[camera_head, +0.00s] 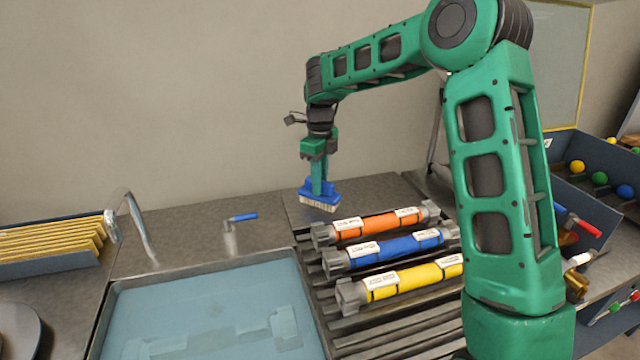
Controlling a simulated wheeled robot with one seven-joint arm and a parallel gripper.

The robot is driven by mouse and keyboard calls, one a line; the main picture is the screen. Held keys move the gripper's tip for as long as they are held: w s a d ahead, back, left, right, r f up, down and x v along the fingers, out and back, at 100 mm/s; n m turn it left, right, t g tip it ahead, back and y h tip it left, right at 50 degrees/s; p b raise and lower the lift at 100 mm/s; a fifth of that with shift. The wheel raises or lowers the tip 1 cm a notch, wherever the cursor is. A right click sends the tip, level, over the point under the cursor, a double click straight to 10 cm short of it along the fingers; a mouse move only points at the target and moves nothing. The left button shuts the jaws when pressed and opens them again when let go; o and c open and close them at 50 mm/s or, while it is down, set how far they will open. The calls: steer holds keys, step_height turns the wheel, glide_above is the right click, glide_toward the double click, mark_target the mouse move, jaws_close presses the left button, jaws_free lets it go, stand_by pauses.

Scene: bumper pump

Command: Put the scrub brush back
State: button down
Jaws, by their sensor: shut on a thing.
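The scrub brush (320,194) has a blue body with pale bristles pointing down. My gripper (319,165) is at the back of the counter, above the brush, and shut on it. The brush is upright, at or just above the bare metal counter behind the colored cylinders. I cannot tell whether its bristles touch the surface.
Orange (378,224), blue (388,250) and yellow (410,281) cylinders lie on a slatted rack (390,335) just in front. A water-filled sink (200,300) with a faucet (137,225) is at left. A blue-handled tap (241,217) stands behind the sink.

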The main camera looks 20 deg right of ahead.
steer(key=c, duration=1.6)
jaws_free()
steer(key=shift+o, duration=0.2)
step_height(320, 180, up, 11)
steer(key=s+d+r+n+h, duration=0.1)
steer(key=s+d+r+n, duration=0.2)
steer(key=s+d+n, duration=0.55)
steer(key=s+d+f+n, duration=0.25)
steer(key=s+d, duration=0.25)
steer(key=s, duration=0.7)
steer(key=s+d+f+n, duration=0.2)
steer(key=s+d+n, duration=0.25)
steer(key=s, duration=0.85)
steer(key=s+f+n+y, duration=0.1)
steer(key=s+f+n, duration=0.4)
steer(key=s, duration=0.5)
steer(key=shift+s+a+f, duration=0.2)
steer(key=shift+s+f, duration=0.1)
steer(key=shift+s, duration=0.1)
